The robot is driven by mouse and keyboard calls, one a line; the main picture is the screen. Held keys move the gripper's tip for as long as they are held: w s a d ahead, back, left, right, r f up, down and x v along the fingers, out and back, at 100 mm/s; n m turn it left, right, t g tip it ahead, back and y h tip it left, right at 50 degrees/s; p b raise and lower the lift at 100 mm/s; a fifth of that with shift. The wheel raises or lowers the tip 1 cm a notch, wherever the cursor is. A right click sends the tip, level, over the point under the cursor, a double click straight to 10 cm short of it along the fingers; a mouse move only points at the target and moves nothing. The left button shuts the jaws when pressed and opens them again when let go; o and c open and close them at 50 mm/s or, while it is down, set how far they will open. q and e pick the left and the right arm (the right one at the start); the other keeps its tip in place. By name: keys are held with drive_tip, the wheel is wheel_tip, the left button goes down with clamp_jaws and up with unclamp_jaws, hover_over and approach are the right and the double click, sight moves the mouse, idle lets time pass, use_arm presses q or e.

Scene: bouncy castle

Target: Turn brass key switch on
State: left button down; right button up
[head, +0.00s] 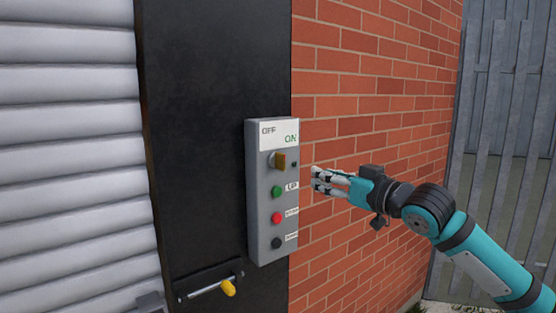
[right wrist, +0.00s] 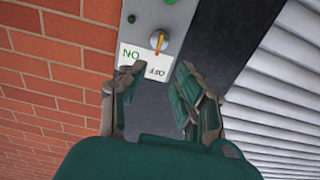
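The brass key switch (head: 280,161) sits near the top of a grey control box, under a white label (head: 279,134) reading OFF and ON. Its yellow-orange handle stands roughly upright; I cannot tell clearly which word it points to. In the right wrist view the key switch (right wrist: 160,40) appears upside down, beyond the fingertips. My right gripper (head: 316,180) is to the right of the box, apart from the switch. The right wrist view shows its fingers (right wrist: 155,78) spread with nothing between them. My left gripper is not in view.
A yellow-knobbed lever (head: 228,288) is below. A brick wall (head: 370,90) stands at right.

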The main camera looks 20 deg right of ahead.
sight(285, 162)
drive_tip(key=p+x, duration=0.5)
drive_tip(key=x, duration=1)
drive_tip(key=shift+w, duration=0.1)
drive_tip(key=shift+w+a, duration=0.25)
drive_tip(key=shift+w, duration=0.35)
drive_tip(key=shift+c, duration=0.4)
drive_tip(key=shift+f, duration=0.1)
clamp_jaws()
